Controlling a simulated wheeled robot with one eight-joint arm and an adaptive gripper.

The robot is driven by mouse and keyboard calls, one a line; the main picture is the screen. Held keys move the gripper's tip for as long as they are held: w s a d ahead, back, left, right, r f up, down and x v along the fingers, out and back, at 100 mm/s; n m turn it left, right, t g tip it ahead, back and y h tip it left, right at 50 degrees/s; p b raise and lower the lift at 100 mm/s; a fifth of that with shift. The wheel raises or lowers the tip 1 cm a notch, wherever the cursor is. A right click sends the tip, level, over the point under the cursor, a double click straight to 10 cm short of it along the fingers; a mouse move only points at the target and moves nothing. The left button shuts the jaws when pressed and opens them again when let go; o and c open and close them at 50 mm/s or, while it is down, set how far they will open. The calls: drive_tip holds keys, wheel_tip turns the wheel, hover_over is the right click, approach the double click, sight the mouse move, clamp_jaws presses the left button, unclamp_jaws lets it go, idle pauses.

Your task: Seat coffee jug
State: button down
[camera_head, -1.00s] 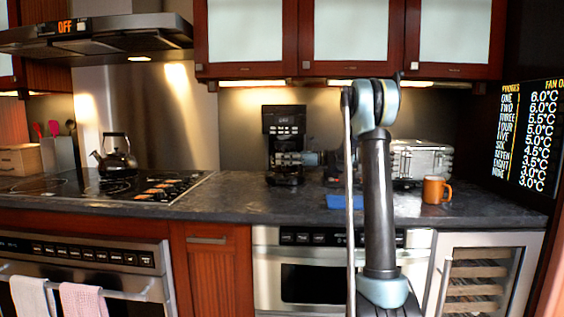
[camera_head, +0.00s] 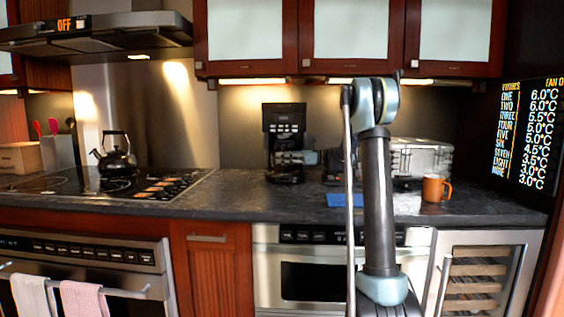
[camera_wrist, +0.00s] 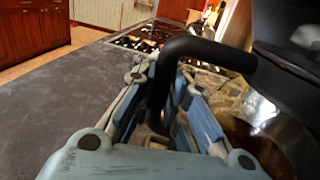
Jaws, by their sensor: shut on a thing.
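The black coffee machine (camera_head: 284,122) stands on the dark counter, left of my arm. My gripper (camera_head: 298,158) is at the front of the machine, at the height of its jug space. In the wrist view my gripper (camera_wrist: 165,112) is shut on the black handle of the coffee jug (camera_wrist: 215,50). The jug's dark, shiny body (camera_wrist: 268,140) is at the right, close beside the fingers. The gripper and the machine's dark front hide most of the jug in the head view, so I cannot tell whether it rests on the plate.
An orange mug (camera_head: 435,188) and a silver toaster (camera_head: 422,160) stand right of my arm. A blue cloth or mat (camera_head: 344,201) lies on the counter before it. A black kettle (camera_head: 117,160) stands on the cooktop (camera_head: 150,184) at left. The counter between cooktop and machine is clear.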

drive_tip(key=c, duration=1.5)
unclamp_jaws()
drive_tip(key=shift+f, duration=0.1)
